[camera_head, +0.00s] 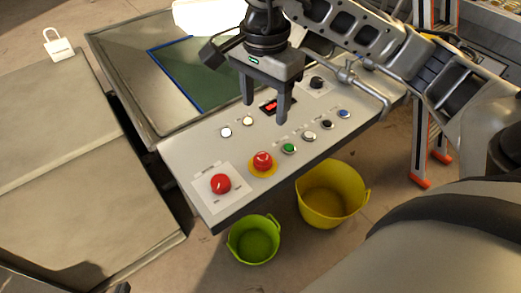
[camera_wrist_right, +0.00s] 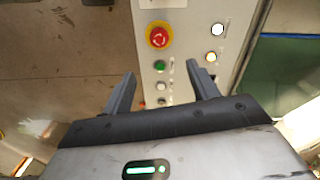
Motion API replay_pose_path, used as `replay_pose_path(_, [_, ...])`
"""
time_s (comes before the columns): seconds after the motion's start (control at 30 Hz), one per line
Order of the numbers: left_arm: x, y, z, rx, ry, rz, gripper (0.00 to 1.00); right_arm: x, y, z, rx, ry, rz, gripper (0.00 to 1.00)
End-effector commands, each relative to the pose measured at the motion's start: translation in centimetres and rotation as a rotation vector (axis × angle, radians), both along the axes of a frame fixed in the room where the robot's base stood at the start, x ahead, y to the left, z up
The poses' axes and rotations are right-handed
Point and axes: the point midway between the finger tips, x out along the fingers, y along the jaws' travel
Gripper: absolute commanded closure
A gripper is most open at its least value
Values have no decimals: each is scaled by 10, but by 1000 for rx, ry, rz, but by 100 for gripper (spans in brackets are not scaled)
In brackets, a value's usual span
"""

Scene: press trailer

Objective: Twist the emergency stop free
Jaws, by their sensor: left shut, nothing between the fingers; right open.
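The emergency stop (camera_head: 262,162) is a red mushroom button on a yellow ring, on the grey control panel (camera_head: 200,158). In the right wrist view the emergency stop (camera_wrist_right: 158,36) shows white arrow marks on its cap, beyond the fingertips. My right gripper (camera_head: 265,112) is open and empty, pointing down above the panel, behind the button in the head view and apart from it. It also shows in the right wrist view (camera_wrist_right: 161,69). Only a small dark tip of what seems to be my left gripper (camera_head: 122,288) shows at the bottom edge, away from the panel.
A red rotary knob (camera_head: 220,184) on a white plate sits left of the stop. A green button (camera_head: 289,148) and several other buttons lie to its right. A black knob (camera_head: 317,83) is farther back. Green (camera_head: 254,240) and yellow (camera_head: 331,194) buckets stand below the panel's front edge.

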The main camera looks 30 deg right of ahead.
Motion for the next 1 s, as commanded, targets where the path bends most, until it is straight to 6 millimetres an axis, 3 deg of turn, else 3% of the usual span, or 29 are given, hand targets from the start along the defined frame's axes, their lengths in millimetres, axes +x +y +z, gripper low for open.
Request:
replay_pose_path(0.4, [-2, 0, -1, -5, 2, 1, 100, -2, 1, -90, 5, 8, 0, 41])
replay_pose_path(0.6, [-2, 0, -1, -4, 2, 1, 100, -1, 1, -125, 7, 5, 1, 41])
replay_pose_path(0.8, [-1, 0, 0, -3, 1, 1, 100, -1, 1, -143, 6, 3, 0, 41])
replay_pose_path(1.0, [-1, 0, 0, -3, 0, 1, 100, -1, 2, -147, 8, 2, 1, 41])
